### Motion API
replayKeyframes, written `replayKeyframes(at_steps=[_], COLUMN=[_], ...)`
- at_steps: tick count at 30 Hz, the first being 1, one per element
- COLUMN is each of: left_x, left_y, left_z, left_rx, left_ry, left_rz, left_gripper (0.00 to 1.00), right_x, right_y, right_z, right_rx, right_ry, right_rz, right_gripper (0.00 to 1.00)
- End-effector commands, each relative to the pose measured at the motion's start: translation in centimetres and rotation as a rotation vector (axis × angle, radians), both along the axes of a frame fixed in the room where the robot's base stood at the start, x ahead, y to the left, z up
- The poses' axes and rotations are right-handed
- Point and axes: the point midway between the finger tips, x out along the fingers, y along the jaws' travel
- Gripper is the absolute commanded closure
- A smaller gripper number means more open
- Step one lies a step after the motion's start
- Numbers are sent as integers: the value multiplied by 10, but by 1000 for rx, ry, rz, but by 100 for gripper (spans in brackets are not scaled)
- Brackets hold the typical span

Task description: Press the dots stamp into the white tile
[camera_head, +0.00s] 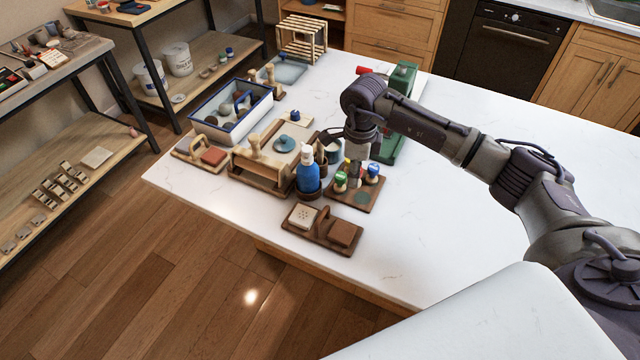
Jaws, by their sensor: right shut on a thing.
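My right gripper (354,168) points down over a small wooden stamp board (362,196) near the middle of the table. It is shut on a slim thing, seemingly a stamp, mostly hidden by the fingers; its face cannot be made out. Stamps with a green top (340,180) and a blue top (373,170) stand on this board, close beside the fingers. A pale, square tile (302,215) with small dark dots lies on a brown wooden board (322,238) at the table's front edge, apart from the gripper. My left gripper is not in view.
A brown block (343,233) shares the tile's board. A blue bottle (308,172) stands just left of the stamp board, near a wooden tray (262,178). A green machine (398,120) stands behind. A blue-rimmed tub (225,130) is farther left. The table's right side is clear.

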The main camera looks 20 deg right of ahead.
Motion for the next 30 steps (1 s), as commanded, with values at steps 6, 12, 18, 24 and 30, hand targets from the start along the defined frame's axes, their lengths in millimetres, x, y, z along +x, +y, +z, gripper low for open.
replayKeyframes(at_steps=[6,12,18,24,30], left_x=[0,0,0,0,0], left_y=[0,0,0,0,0], left_z=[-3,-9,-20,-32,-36], left_rx=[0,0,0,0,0], left_ry=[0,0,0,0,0], left_rz=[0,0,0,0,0], left_gripper=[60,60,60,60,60], right_x=[-3,-3,-3,-3,-3], right_y=[-30,-31,-31,-30,-31], right_z=[0,-10,-31,-53,-63], right_rx=[-3,-1,-3,-2,-3], right_ry=[-4,-4,-4,-3,-5], right_rz=[8,9,7,7,8], right_gripper=[99,99,99,99,99])
